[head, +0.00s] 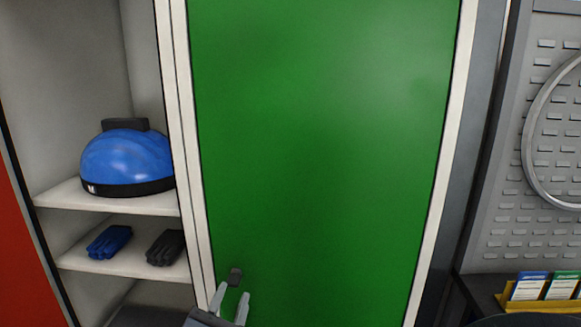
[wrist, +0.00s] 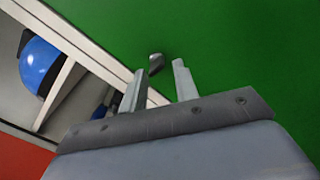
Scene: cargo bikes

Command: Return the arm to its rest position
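My gripper (head: 232,302) is at the bottom of the head view, in front of the lower left part of a green locker door (head: 325,130). Its two fingers are apart with nothing between them. In the wrist view, the gripper (wrist: 156,82) also shows open, pointing at the green door (wrist: 230,50). A small dark knob (head: 235,277) on the door is just beyond the fingertips. The knob also shows in the wrist view (wrist: 156,63), apart from both fingers as far as I can tell.
An open locker at the left holds a blue helmet (head: 126,160) on a shelf, with blue gloves (head: 109,242) and black gloves (head: 166,248) below. A red panel (head: 22,260) is at the far left. A grey pegboard (head: 530,200) and a yellow card holder (head: 545,303) are at the right.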

